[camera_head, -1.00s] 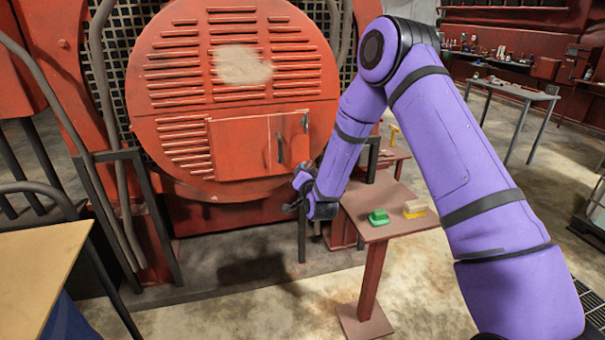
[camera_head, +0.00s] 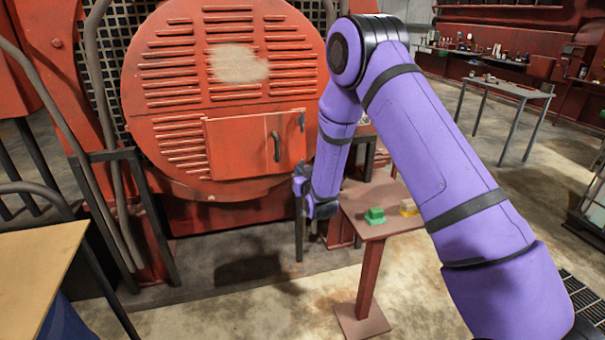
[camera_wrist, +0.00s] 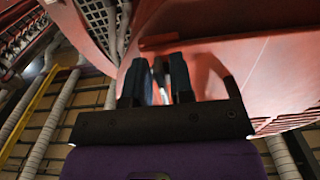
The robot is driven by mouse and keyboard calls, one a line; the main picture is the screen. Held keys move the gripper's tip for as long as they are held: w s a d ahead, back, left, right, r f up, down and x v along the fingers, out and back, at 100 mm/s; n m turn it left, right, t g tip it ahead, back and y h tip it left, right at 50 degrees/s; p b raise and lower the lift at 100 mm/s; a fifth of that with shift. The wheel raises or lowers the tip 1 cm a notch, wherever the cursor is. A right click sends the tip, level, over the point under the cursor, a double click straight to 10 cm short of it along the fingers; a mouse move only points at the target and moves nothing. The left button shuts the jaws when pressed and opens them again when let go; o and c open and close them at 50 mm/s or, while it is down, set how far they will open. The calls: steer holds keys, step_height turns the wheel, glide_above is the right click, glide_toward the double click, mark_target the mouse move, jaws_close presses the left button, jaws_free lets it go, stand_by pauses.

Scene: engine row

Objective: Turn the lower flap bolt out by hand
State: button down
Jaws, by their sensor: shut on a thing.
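A rectangular red flap (camera_head: 240,150) with a dark curved handle (camera_head: 277,147) sits low on the round louvred red cover (camera_head: 160,90). A small dark fitting (camera_head: 301,121) shows at its upper right corner. My gripper (camera_head: 299,178) is at the flap's lower right corner, at the end of my purple arm. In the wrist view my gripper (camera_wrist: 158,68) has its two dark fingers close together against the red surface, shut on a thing. By its place this is the lower flap bolt, which the fingers hide; I cannot tell how far out it is.
A dark-framed table (camera_head: 35,270) is at the left front. The floor between them is clear.

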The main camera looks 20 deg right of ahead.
stand_by(0.4)
steer(key=c, duration=1.3)
jaws_free()
steer(key=shift+w, duration=0.1)
steer(key=shift+o, duration=0.2)
steer(key=s, duration=1.1)
steer(key=shift+w, duration=0.1)
